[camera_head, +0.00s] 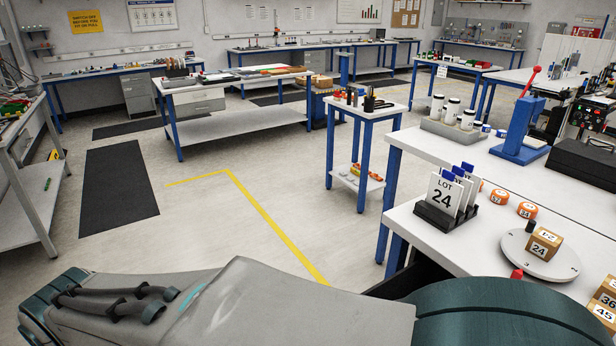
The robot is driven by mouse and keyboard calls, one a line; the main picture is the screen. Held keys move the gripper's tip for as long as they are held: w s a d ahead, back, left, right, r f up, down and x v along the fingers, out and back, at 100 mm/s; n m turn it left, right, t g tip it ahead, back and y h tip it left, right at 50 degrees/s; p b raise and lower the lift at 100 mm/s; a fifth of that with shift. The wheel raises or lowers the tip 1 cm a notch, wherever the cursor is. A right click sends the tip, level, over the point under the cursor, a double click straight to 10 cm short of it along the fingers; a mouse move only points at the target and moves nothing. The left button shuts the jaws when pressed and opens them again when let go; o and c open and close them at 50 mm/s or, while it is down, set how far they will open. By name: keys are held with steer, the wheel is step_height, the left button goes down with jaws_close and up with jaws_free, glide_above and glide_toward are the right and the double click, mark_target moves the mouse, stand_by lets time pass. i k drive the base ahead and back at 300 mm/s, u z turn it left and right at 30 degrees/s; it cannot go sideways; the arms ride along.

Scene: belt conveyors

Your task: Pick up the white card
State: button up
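Several white cards stand upright in a row in a black holder (446,215) on the white workbench at the right. The front white card (442,197) reads "LOT 24". The cards behind it are partly hidden, and blue tabs show at their tops. My arm lies across the bottom of the view, below and to the left of the holder. My gripper is not in the picture.
A round white plate (515,256) bearing a small box (544,244) is right of the holder. Orange discs (527,210) lie behind it. A blue press (520,130) and a tray of white bottles (452,134) stand farther back. Open floor (300,200) lies left of the bench.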

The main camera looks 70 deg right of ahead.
mark_target(444, 194)
steer(key=i, duration=0.5)
steer(key=z, duration=2.15)
steer(key=i, duration=2.7)
steer(key=z, duration=3.35)
steer(key=i, duration=0.6)
steer(key=z, duration=0.45)
